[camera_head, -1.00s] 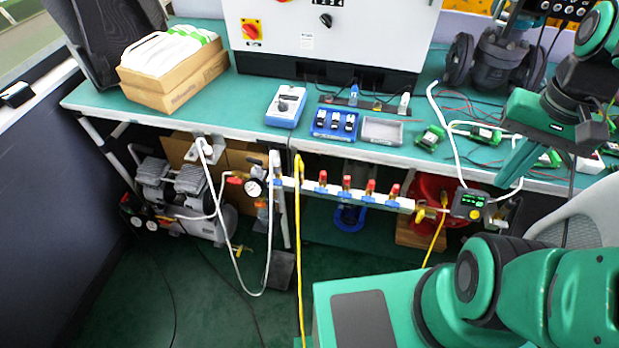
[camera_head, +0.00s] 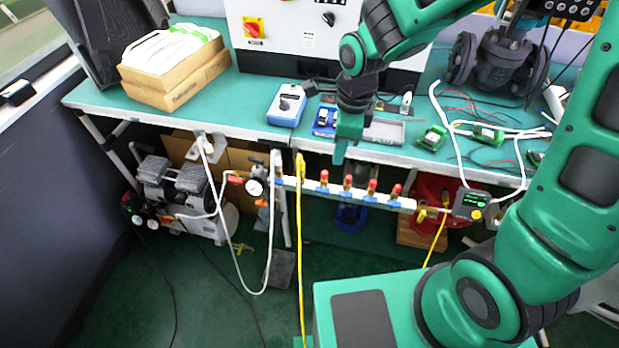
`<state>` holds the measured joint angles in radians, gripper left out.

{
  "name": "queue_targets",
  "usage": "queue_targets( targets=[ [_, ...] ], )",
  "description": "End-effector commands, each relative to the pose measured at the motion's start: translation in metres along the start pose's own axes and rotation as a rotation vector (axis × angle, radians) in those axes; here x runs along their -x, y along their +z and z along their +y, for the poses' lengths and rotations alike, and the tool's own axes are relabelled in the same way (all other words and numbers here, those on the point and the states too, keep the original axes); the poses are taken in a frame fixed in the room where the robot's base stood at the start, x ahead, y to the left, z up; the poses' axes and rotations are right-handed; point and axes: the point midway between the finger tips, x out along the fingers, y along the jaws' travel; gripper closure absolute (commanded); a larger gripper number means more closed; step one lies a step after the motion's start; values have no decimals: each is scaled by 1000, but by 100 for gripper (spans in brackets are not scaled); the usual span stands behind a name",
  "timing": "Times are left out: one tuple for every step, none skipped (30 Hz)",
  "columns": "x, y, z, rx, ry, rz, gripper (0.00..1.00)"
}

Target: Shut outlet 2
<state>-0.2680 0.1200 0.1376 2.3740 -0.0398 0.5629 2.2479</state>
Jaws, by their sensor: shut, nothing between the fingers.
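A white manifold bar (camera_head: 310,187) runs along the front of the bench, below its edge. Several small valves with red tops and blue bases stand in a row on it: a leftmost red one (camera_head: 324,175), a second (camera_head: 348,181), a third (camera_head: 372,186) and a rightmost one (camera_head: 396,190). No outlet number can be read, so I cannot tell which is outlet 2. My gripper (camera_head: 339,157) points down, shut and empty, at the bench's front edge. In the picture it is just above the first two red valves and appears apart from them.
A yellow hose (camera_head: 299,250) hangs at the manifold's left end, near a pressure gauge (camera_head: 254,187). A compressor (camera_head: 180,190) stands on the floor at left. A small display unit (camera_head: 471,204) is at the manifold's right. My arm hides part of the bench top and cabinet.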

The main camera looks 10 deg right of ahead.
Motion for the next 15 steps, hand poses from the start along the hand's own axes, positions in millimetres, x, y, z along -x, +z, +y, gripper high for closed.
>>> queue_targets(
  targets=[
    [-6, 9, 3, -26, 6, -6, 100],
    [-7, 14, 4, -44, 8, -10, 100],
    [-10, 19, 6, -62, 11, -14, 100],
    [-11, 22, 7, -73, 13, -16, 100],
    [-13, 24, 7, -81, 14, -18, 100],
    [-14, 25, 8, -91, 15, -20, 100],
    [-16, 26, 8, -95, 16, -21, 100],
    [-18, 26, 8, -97, 16, -21, 100],
    [-21, 26, 8, -99, 17, -21, 100],
    [-24, 26, 8, -100, 18, -20, 100],
    [-28, 26, 8, -100, 18, -20, 100],
    [-33, 26, 9, -100, 19, -19, 100],
    [-37, 26, 9, -100, 19, -19, 100],
    [-42, 25, 9, -99, 19, -19, 100],
    [-48, 26, 9, -99, 20, -18, 100]
  ],
)
